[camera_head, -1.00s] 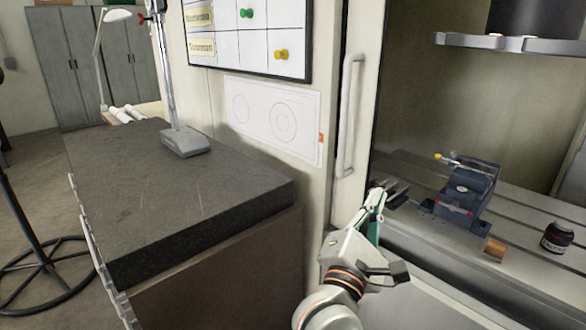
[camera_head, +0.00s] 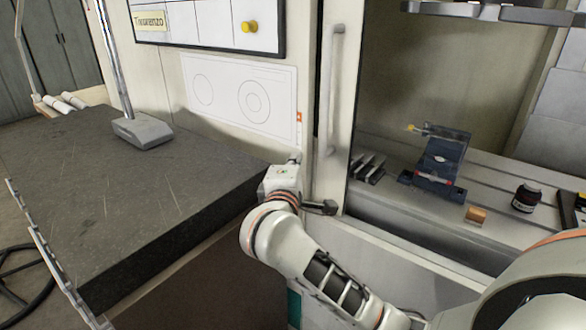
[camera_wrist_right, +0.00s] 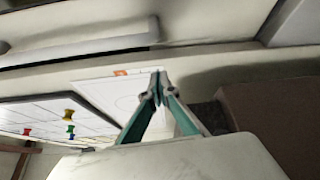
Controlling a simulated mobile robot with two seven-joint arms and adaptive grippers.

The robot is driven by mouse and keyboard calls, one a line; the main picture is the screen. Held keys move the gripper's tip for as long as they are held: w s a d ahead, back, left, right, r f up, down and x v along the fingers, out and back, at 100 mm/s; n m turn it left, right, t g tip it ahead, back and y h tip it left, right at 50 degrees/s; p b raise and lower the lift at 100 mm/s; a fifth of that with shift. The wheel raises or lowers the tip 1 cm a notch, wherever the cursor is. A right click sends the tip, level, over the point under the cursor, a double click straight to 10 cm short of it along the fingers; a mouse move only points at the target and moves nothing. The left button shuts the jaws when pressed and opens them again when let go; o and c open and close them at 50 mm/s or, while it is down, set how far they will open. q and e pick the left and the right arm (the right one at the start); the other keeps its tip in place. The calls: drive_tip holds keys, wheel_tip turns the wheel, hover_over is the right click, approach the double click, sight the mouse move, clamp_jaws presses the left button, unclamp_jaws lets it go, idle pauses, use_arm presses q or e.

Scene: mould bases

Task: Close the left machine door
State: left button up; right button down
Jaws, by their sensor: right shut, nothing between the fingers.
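The left machine door is a pale panel (camera_head: 314,175) with a long vertical handle (camera_head: 327,110), at the left side of the machine opening. The opening to its right is uncovered, so the door stands open. My right gripper (camera_head: 288,168) is left of the lower handle, by the dark slab's right corner, and apart from the handle. Its fingers are mostly hidden in the head view. In the right wrist view the gripper (camera_wrist_right: 158,78) is shut and empty, its tips in front of the wall with the drawing sheet (camera_wrist_right: 105,90). My left gripper is out of view.
A dark stone slab (camera_head: 110,190) with a grey stand base (camera_head: 143,131) fills the left. A blue vise (camera_head: 437,160), a small orange-brown block (camera_head: 476,215) and a dark jar (camera_head: 525,198) stand inside the machine. A pinboard (camera_head: 210,20) hangs above the sheet.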

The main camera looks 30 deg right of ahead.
drive_tip(key=x, duration=0.3)
drive_tip(key=shift+s+d+r, duration=0.1)
drive_tip(key=shift+d+r, duration=0.05)
drive_tip(key=s, duration=0.1)
drive_tip(key=s+d+p, duration=0.1)
drive_tip(key=s, duration=0.1)
drive_tip(key=shift+s+d, duration=0.15)
drive_tip(key=shift+d, duration=0.2)
drive_tip(key=shift+r, duration=0.1)
